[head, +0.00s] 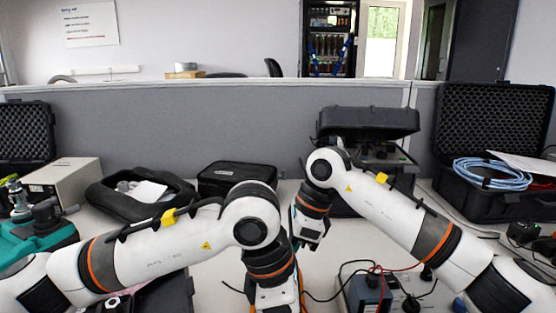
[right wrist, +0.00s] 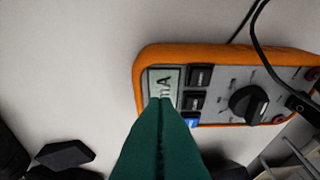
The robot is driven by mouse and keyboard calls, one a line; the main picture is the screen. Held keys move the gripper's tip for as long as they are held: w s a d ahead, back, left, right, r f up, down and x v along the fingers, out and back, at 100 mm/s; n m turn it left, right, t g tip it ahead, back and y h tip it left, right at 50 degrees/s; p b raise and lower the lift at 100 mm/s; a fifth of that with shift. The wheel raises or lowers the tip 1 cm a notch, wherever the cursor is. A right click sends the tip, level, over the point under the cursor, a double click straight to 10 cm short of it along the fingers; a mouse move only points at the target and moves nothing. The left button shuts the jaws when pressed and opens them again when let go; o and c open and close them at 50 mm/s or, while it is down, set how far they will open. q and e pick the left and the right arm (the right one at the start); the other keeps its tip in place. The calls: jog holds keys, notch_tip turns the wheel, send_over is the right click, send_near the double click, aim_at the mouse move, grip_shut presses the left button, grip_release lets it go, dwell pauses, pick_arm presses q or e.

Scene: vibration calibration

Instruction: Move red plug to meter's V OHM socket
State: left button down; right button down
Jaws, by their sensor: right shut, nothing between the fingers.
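The orange-edged meter (right wrist: 220,55) lies on the pale bench in the right wrist view, with a display reading mA, a black dial and red-ringed sockets at the right edge. A black plug (right wrist: 299,103) with a black lead sits at its socket end. My right gripper (right wrist: 162,105) has green fingers shut together and empty, their tips over the display. In the head view it points down near the middle. My left gripper is mostly cut off at the bottom; its fingers are hidden. A red plug-like end (head: 374,269) shows on a blue box; I cannot tell if it is the task's plug.
The blue box (head: 368,296) with red and black leads stands at the front right. Black cases (head: 237,178) and a soft bag (head: 130,200) line the back by a grey partition (head: 200,120). A teal device (head: 35,240) is at left. My two forearms are close together.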

pick_arm(q)
jog(key=shift+s+f+b, duration=0.1)
jog(key=shift+f+b, duration=0.45)
jog(key=shift+b, duration=0.7)
pick_arm(e)
jog(key=shift+f, duration=1.3)
dwell(1.0)
pick_arm(q)
jog(key=c, duration=1.3)
grip_release()
pick_arm(e)
jog(key=shift+s+f, duration=0.1)
pick_arm(q)
jog(key=shift+r, duration=0.15)
jog(key=shift+a+r+p, duration=0.2)
jog(key=shift+r+p, duration=0.2)
jog(key=shift+r, duration=0.15)
pick_arm(e)
jog(key=shift+r, duration=0.3)
pick_arm(q)
jog(key=shift+p+v, duration=0.9)
jog(key=shift+v, duration=0.95)
pick_arm(e)
jog(key=shift+r, duration=1.15)
